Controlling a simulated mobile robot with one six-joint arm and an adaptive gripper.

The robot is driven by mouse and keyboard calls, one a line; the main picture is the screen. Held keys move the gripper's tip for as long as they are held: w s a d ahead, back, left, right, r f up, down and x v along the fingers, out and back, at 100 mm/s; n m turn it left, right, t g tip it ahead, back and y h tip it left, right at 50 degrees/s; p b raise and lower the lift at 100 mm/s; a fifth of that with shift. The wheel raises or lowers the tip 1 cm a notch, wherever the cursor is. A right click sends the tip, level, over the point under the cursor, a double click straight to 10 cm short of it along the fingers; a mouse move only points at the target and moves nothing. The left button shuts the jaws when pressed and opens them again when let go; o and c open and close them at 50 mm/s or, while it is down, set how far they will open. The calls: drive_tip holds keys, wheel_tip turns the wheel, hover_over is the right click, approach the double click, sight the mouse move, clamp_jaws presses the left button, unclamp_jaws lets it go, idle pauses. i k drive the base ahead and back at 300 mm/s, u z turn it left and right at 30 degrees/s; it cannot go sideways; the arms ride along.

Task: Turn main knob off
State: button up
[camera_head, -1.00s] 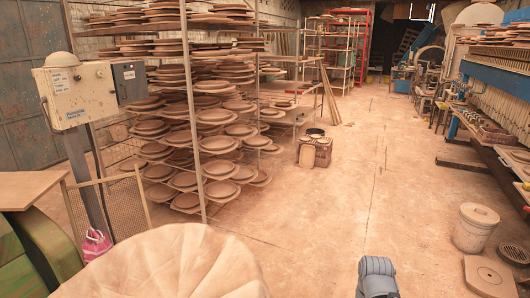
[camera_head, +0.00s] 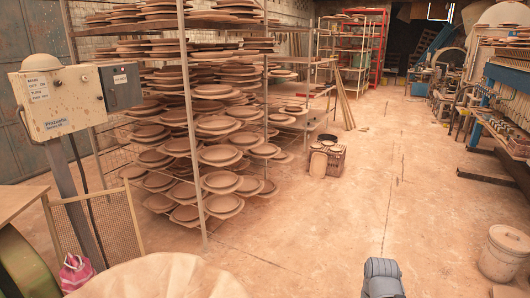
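A beige control box (camera_head: 58,103) stands on a grey post at the left, with small labels on its front. A dark grey switch box (camera_head: 120,86) is fixed to its right side. The main knob is too small to make out with certainty on either box. A blue-grey part of my arm shows at the bottom edge, right of centre, far from the boxes. My gripper is not in view.
A tall rack (camera_head: 188,110) full of clay plates stands just right of the control box. A mesh panel (camera_head: 98,228) and a pale rounded cover (camera_head: 160,278) lie below the box. A lidded bucket (camera_head: 502,254) stands at the right.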

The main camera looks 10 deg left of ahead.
sight(57, 83)
drive_tip(key=z, duration=0.05)
drive_tip(key=i, duration=3.35)
drive_tip(key=u, duration=1.85)
